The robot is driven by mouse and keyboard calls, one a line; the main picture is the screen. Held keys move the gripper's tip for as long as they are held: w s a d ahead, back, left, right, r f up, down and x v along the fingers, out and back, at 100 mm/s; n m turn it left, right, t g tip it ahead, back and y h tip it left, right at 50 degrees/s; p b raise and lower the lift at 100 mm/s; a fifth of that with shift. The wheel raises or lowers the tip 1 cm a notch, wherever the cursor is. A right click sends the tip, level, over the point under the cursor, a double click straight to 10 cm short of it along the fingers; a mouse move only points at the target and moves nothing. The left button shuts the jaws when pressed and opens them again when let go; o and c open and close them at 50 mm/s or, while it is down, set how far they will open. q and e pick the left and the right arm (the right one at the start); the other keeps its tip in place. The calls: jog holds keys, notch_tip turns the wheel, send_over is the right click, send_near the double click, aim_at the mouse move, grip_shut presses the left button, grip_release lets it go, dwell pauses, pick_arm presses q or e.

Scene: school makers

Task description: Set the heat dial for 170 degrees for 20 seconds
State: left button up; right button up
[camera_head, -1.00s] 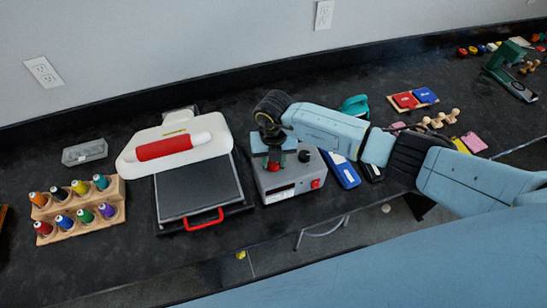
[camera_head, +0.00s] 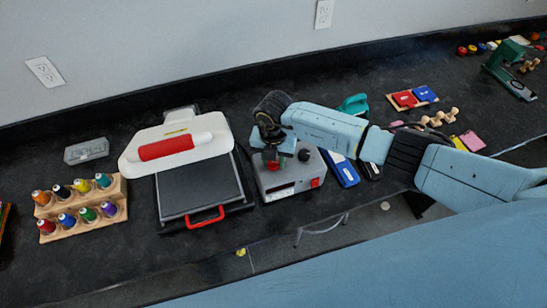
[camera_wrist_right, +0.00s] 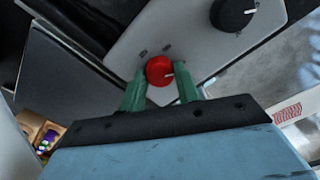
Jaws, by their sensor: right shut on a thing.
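The grey control box (camera_head: 282,187) stands right of the heat press (camera_head: 203,190) on the black counter. A red dial (camera_wrist_right: 160,71) with a white pointer line is on its face; in the right wrist view the line points right. A black dial (camera_wrist_right: 233,12) sits apart from it, and also shows in the head view (camera_head: 304,155). My right gripper (camera_wrist_right: 160,88) has its green fingers on both sides of the red dial and is shut on it. In the head view the right gripper (camera_head: 272,160) covers part of the box. My left gripper is not in view.
The press has a white upper arm with a red handle (camera_head: 166,147) and a red front pull (camera_head: 204,218). A wooden rack (camera_head: 82,222) of colored bottles stands left. A blue case (camera_head: 342,171) lies close right of the box.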

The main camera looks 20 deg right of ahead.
jog(key=shift+w+r, duration=0.1)
jog(key=o, duration=1)
notch_tip(320, 180, up, 13)
jog(key=shift+r+b, duration=0.2)
jog(key=shift+b, duration=0.2)
